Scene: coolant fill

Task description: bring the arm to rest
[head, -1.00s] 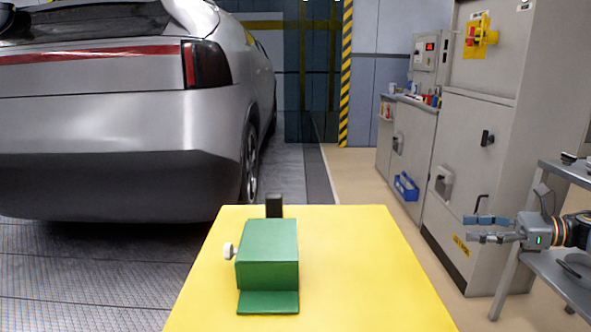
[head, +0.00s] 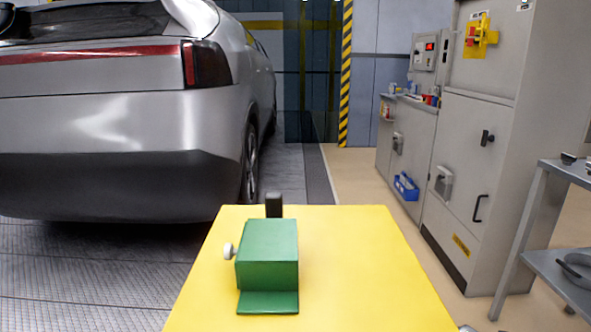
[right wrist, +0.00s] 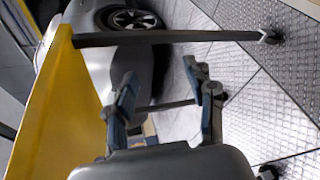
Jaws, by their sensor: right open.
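My right gripper (right wrist: 160,77) shows in the right wrist view. Its two fingers are apart with nothing between them. It hangs beside the yellow table (right wrist: 52,95), whose top edge runs along the left of that view. In the head view, the right gripper has left the picture, apart from a small grey bit at the bottom edge that may be part of my arm. A green box-shaped device (head: 267,254) with a white knob stands on the yellow table (head: 370,270). My left gripper is in neither view.
A silver car (head: 120,110) stands at the left. Grey cabinets (head: 480,160) and a metal shelf cart (head: 520,235) are at the right. A dark table leg (right wrist: 170,38) crosses the right wrist view near the gripper. The tabletop right of the green device is clear.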

